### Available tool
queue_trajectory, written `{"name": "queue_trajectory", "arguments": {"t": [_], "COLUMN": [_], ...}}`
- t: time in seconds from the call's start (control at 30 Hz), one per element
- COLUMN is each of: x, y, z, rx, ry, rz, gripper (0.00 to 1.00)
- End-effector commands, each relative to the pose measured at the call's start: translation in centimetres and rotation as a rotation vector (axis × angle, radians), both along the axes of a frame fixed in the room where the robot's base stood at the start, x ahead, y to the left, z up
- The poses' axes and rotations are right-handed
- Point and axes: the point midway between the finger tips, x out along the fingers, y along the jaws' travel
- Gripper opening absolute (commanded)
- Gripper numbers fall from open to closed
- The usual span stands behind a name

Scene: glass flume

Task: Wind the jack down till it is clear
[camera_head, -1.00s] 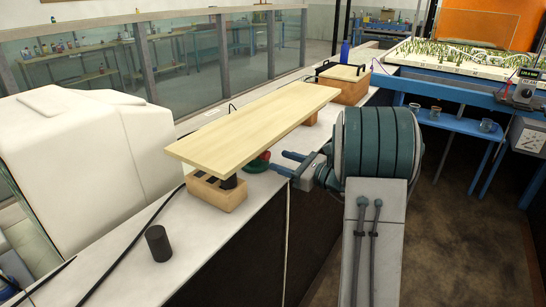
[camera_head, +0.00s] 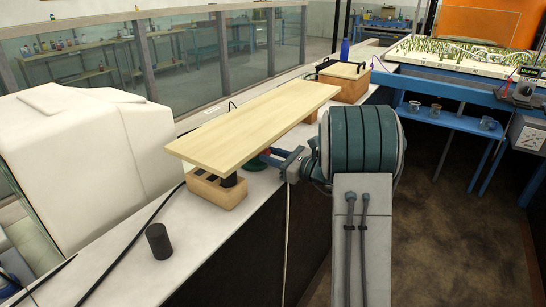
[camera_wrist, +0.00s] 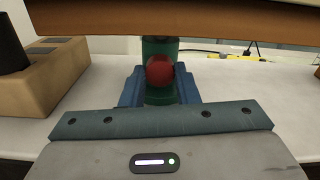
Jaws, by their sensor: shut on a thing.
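The jack shows in the wrist view as a green body (camera_wrist: 160,48) with a red round knob (camera_wrist: 160,71) in front. It stands beneath a pale wooden board (camera_head: 255,122), whose brown edge (camera_wrist: 180,20) crosses the top of the wrist view. I cannot tell whether the jack's top touches the board. My gripper (camera_head: 274,157) reaches under the board's near edge. Its blue fingers lie on both sides of the red knob and are shut on it. In the head view, only a little of the green base (camera_head: 256,164) shows past the fingers.
A wooden block (camera_head: 216,194) with black pads and a black post stands under the board's near end. A handled wooden box (camera_head: 343,82) sits beyond the board's far end. A dark cable crosses the bench.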

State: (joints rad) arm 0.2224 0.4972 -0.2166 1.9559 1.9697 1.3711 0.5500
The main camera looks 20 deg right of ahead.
Motion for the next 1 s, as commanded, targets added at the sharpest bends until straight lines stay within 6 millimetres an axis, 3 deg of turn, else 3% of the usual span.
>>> {"name": "queue_trajectory", "arguments": {"t": [0.43,0.87,0.9,0.97,1.0], "x": [0.0,-0.02,-0.02,-0.02,-0.02], "y": [-0.07,-0.02,-0.01,-0.02,-0.01], "z": [-0.33,0.01,0.01,0.01,0.01], "rx": [-0.17,-0.195,-0.195,-0.195,-0.195], "ry": [-0.154,-0.172,-0.172,-0.172,-0.172], "rz": [-0.002,0.0,0.0,0.0,0.0], "gripper": [0.05,0.05,0.33,0.5,0.5]}}
